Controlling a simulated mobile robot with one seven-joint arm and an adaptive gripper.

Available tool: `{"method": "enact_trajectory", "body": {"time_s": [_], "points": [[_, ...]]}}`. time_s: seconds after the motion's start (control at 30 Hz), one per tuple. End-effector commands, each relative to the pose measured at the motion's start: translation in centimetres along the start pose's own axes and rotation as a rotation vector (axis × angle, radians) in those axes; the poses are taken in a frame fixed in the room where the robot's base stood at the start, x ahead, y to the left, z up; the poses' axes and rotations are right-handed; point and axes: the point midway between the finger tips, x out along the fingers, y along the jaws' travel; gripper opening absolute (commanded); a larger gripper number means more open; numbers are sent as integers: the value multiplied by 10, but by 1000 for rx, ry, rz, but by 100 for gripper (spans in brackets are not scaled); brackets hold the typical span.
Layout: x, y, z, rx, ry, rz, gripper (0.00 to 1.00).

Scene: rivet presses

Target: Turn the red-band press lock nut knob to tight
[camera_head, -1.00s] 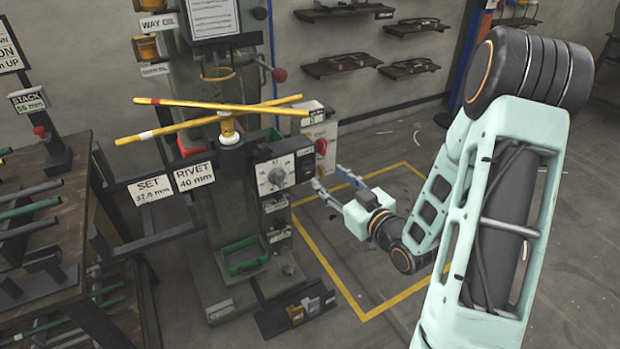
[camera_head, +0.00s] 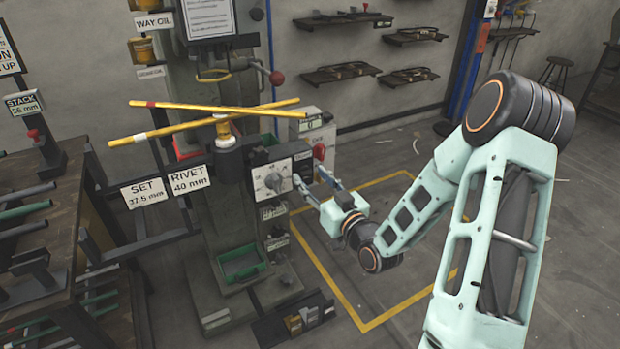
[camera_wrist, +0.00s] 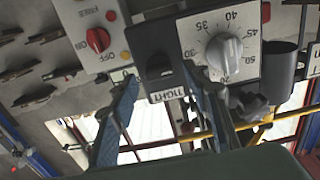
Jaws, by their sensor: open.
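The press (camera_head: 235,200) stands left of centre in the head view, with crossed yellow bars (camera_head: 185,130) on top; one bar has a red band near its left end. Its front carries a white dial with a grey knob (camera_wrist: 223,50). Beside the dial is a black plate (camera_wrist: 150,42) with a dark knob (camera_wrist: 157,68) and a "TIGHT" label (camera_wrist: 167,95). My gripper (camera_head: 309,175) is open and empty, close to this plate. In the wrist view my gripper (camera_wrist: 159,75) has one finger on each side of the dark knob; contact cannot be told. The knob's pointing direction is unclear.
A grey box with a red knob (camera_wrist: 98,40) is close beside the black plate. SET and RIVET signs (camera_head: 165,187) hang at the press's left. Yellow-outlined floor (camera_head: 375,290) is clear.

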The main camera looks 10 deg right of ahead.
Motion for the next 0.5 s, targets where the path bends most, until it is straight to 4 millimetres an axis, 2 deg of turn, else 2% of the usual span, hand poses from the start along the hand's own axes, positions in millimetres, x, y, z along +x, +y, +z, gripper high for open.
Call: {"method": "enact_trajectory", "body": {"time_s": [0.13,0.43,0.5], "points": [[12,-1,0,1,0,-1,44],[14,0,0,2,-1,0,44],[14,0,0,2,-1,0,37]]}}
